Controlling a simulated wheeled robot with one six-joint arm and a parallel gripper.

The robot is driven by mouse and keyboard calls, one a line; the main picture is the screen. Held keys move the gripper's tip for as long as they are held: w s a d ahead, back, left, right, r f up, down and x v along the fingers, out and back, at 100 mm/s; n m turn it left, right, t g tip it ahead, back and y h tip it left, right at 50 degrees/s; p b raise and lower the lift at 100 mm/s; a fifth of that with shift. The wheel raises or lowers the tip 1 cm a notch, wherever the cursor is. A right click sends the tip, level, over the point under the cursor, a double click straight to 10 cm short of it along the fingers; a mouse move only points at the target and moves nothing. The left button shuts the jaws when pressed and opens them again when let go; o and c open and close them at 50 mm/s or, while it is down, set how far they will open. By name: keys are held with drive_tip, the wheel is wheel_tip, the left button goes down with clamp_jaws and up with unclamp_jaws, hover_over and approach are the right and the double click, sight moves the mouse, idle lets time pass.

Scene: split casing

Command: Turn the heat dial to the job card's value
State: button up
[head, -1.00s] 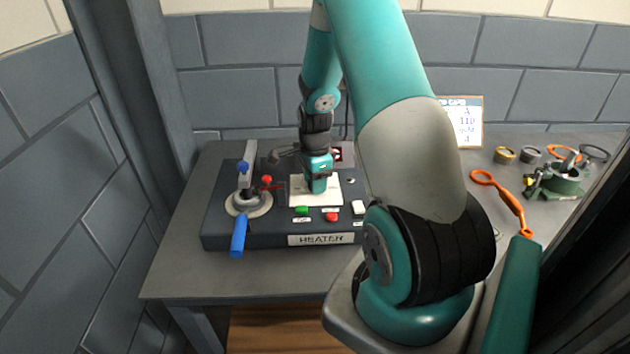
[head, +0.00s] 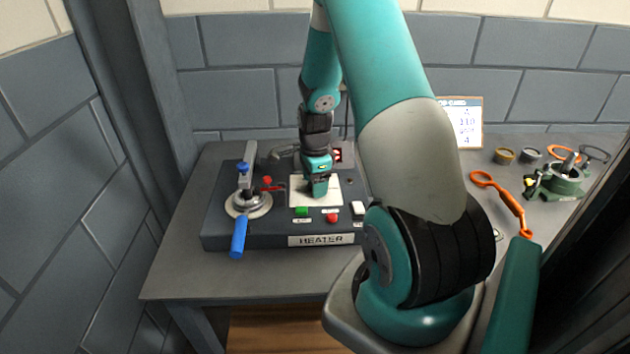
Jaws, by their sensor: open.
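The heater (head: 228,228) is a dark box with a "HEATER" label on the left part of the table. A pale square panel (head: 330,199) is on its top. My gripper (head: 319,193) points down over this panel, and its fingers hide what is beneath them. The heat dial cannot be made out; it may be hidden behind my gripper. Whether the fingers touch anything cannot be told. The job card (head: 467,122) stands at the back right, partly hidden by my arm. Its middle line seems to read 110, but the print is small.
An orange tool (head: 508,204) and a green device (head: 556,183) lie at the right.

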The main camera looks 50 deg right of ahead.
wheel_tip(320, 180, up, 18)
drive_tip(key=b, duration=0.1)
drive_tip(key=shift+f+b, duration=0.25)
drive_tip(key=shift+b, duration=0.1)
idle(0.4)
drive_tip(key=a+r+n+t+y, duration=0.1)
drive_tip(key=a+r+n, duration=0.2)
drive_tip(key=a+n, duration=1.4)
drive_tip(key=s+a+n+y, duration=0.1)
drive_tip(key=s+a+n, duration=0.6)
drive_tip(key=a, duration=0.3)
drive_tip(key=s+a+r+n+g+y, duration=0.1)
drive_tip(key=s+a+n+y, duration=0.1)
drive_tip(key=s+a+n, duration=0.6)
drive_tip(key=a, duration=0.3)
drive_tip(key=shift+s+a, duration=0.15)
drive_tip(key=shift+a, duration=0.05)
